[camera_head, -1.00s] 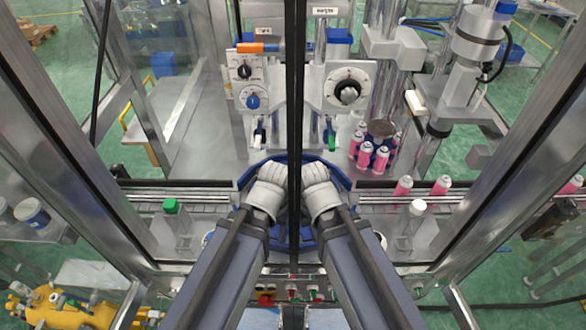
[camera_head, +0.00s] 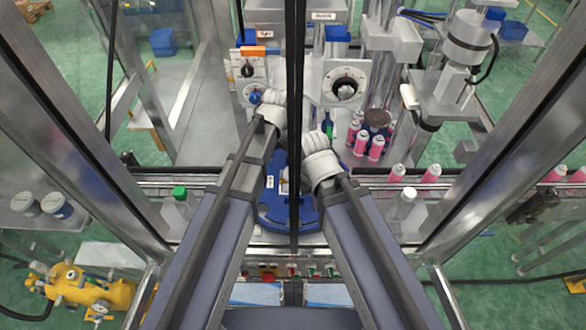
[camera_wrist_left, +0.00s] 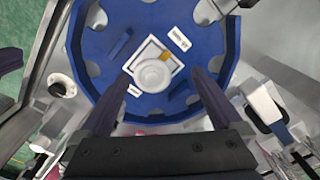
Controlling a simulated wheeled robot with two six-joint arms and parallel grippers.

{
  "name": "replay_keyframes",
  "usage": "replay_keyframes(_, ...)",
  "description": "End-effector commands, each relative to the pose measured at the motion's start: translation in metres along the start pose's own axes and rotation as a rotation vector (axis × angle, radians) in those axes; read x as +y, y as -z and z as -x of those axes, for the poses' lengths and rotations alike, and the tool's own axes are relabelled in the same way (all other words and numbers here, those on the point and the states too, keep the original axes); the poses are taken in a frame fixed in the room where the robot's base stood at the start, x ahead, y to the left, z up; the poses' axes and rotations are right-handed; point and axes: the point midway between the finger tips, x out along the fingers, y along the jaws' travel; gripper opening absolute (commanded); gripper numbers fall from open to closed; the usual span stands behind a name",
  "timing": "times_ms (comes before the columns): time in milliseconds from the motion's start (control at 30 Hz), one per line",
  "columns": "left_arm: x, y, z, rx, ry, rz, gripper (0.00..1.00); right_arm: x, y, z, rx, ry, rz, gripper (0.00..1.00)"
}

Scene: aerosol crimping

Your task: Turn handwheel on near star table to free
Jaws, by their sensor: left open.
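The blue round star table (camera_head: 272,210) lies below my two arms in the head view. In the left wrist view the star table (camera_wrist_left: 95,68) shows scalloped pockets along its rim. At its middle is a white square plate with a round pale handwheel (camera_wrist_left: 152,75) and a small yellow mark. My left gripper (camera_head: 272,103) reaches past the table in the head view. Its two dark fingers show apart in the left wrist view, with nothing between them; contact with the handwheel cannot be seen. My right gripper (camera_head: 318,160) is near the table's right side; its fingertips are hidden.
Dial panels with knobs (camera_head: 345,88) (camera_head: 247,70) stand behind the table. Pink cans (camera_head: 376,147) cluster at the right, others stand on the conveyor (camera_head: 390,180). A dark upright frame post (camera_head: 295,120) divides the view. Metal frame bars flank both sides.

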Motion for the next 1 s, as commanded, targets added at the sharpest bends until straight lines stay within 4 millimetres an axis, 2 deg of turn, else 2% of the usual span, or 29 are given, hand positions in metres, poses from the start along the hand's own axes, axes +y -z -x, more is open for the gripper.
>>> replay_keyframes(33,0.004,0.017,0.000,-0.004,-0.002,-0.054,1.00,0.000,0.000,0.000,0.000,0.000,0.000,0.00)
replay_keyframes(100,0.010,0.029,0.000,-0.008,-0.005,-0.115,1.00,0.000,0.000,0.000,0.000,0.000,0.000,0.00)
replay_keyframes(200,0.016,0.036,0.000,-0.012,-0.008,-0.164,1.00,0.000,0.000,0.000,0.000,0.000,0.000,0.00)
replay_keyframes(567,0.017,0.036,-0.011,-0.012,-0.008,-0.171,1.00,-0.001,0.001,-0.010,0.000,0.000,0.000,0.00)
replay_keyframes(1000,0.017,0.035,-0.064,-0.012,-0.008,-0.169,1.00,-0.006,0.004,-0.063,0.001,-0.001,0.004,0.00)
